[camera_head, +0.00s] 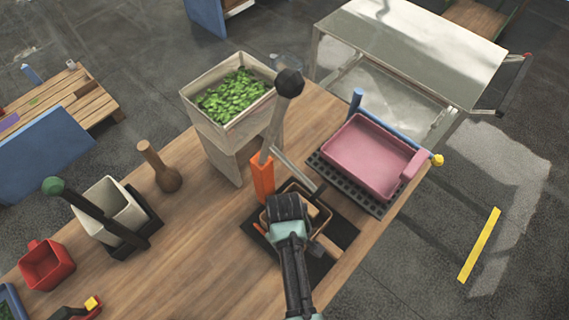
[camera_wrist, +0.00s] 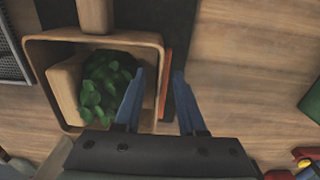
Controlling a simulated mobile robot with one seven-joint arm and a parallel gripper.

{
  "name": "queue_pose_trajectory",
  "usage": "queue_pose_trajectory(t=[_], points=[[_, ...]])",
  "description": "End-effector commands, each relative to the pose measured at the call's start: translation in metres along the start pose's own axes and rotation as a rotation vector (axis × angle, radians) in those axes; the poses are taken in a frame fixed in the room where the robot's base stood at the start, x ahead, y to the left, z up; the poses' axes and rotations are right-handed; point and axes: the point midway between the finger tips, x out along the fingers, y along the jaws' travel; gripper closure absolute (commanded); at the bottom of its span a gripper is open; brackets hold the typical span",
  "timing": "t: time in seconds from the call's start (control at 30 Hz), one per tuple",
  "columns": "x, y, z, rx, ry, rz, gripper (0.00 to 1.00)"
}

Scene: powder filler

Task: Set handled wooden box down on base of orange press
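The handled wooden box (camera_wrist: 62,40) is an open, tan box with green leaves inside. Its round handle (camera_wrist: 95,14) sticks out at the top of the wrist view. In the head view the box (camera_head: 322,217) is partly hidden by my gripper; it appears to rest on the black base (camera_head: 340,232) of the orange press (camera_head: 262,178). My gripper (camera_wrist: 158,72) is open, one blue finger over the box's inside and the other beyond its side wall. The fingers look apart from the wall. In the head view my gripper (camera_head: 287,203) covers the box's near left side.
A pink tray (camera_head: 370,155) on a dark grate stands right of the press. A planter of leaves (camera_head: 188,100) stands behind it, and the press's ball-topped lever (camera_head: 275,130) rises between. A wooden pestle (camera_head: 165,175) stands left.

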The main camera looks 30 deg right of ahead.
Motion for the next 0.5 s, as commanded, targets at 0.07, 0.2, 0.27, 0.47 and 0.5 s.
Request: queue_pose_trajectory(t=[0.07, 0.2, 0.27, 0.47, 0.5], points=[[-0.007, 0.001, -0.001, 0.000, 0.002, 0.002, 0.60], [-0.028, 0.001, -0.001, 0.000, 0.005, 0.004, 0.60], [-0.041, 0.001, -0.002, 0.000, 0.006, 0.005, 0.60], [-0.083, 0.001, -0.002, 0.000, 0.007, 0.006, 0.60], [-0.091, 0.001, -0.002, 0.000, 0.006, 0.006, 0.60]])
